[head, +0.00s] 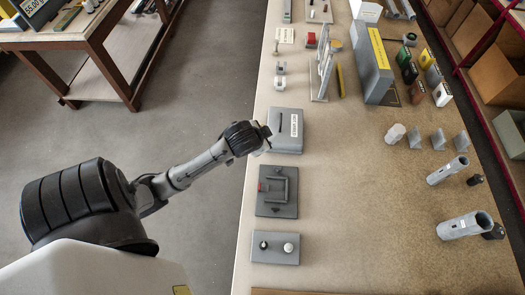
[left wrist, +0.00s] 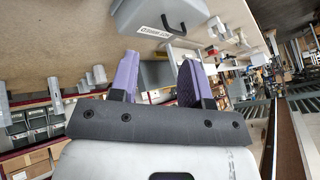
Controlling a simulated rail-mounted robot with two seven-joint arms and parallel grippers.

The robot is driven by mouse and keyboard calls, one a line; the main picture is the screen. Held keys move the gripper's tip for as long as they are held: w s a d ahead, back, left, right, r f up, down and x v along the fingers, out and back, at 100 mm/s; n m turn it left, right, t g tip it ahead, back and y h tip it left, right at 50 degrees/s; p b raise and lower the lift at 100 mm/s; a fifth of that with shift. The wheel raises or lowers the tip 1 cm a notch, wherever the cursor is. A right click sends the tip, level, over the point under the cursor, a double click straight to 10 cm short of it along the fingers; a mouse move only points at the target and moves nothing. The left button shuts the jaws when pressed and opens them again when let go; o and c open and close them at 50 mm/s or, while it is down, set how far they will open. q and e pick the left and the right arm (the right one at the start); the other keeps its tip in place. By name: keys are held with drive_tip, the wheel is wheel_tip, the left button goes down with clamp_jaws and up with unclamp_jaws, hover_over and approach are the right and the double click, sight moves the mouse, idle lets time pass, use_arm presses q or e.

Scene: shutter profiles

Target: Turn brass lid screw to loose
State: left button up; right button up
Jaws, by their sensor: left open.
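A grey box with a lid, a dark handle and a white label (head: 286,143) stands near the table's left edge. It also shows at the top of the left wrist view (left wrist: 150,14). I cannot make out a brass screw on it in either view. My left gripper (head: 266,136) is at the box's left side in the head view, partly hidden by its own wrist. In the left wrist view its two purple fingers (left wrist: 158,76) are apart with nothing between them, and the box lies beyond them. My right gripper is not in view.
A grey plate with a frame-shaped handle (head: 278,207) and a panel with a black and a white knob (head: 275,257) lie nearer. Grey tubes (head: 465,225) lie at right. A tall grey block with a yellow strip (head: 377,70) stands farther back. The table's middle is clear.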

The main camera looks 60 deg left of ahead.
use_arm(q)
drive_tip(key=s+d+r+h+p, duration=0.1)
drive_tip(key=s+d+r+p, duration=0.1)
drive_tip(key=d, duration=0.2)
drive_tip(key=s+d+r+m+p, duration=0.1)
drive_tip(key=s+d+r+p, duration=0.1)
drive_tip(key=s+d+p, duration=0.1)
drive_tip(key=shift+d+r+h, duration=0.4)
drive_tip(key=shift+d, duration=0.35)
drive_tip(key=shift+r, duration=0.1)
drive_tip(key=s+d+r+g+h+p, duration=0.1)
drive_tip(key=s+d+r+p, duration=0.1)
drive_tip(key=s+d+p, duration=0.2)
drive_tip(key=s+d+r+g+h+p, duration=0.1)
drive_tip(key=s+d+r+p, duration=0.2)
drive_tip(key=s+p, duration=0.4)
drive_tip(key=shift+s+d+r+g+p, duration=0.2)
drive_tip(key=shift+d+r+g+p, duration=0.1)
drive_tip(key=shift+d+p, duration=0.15)
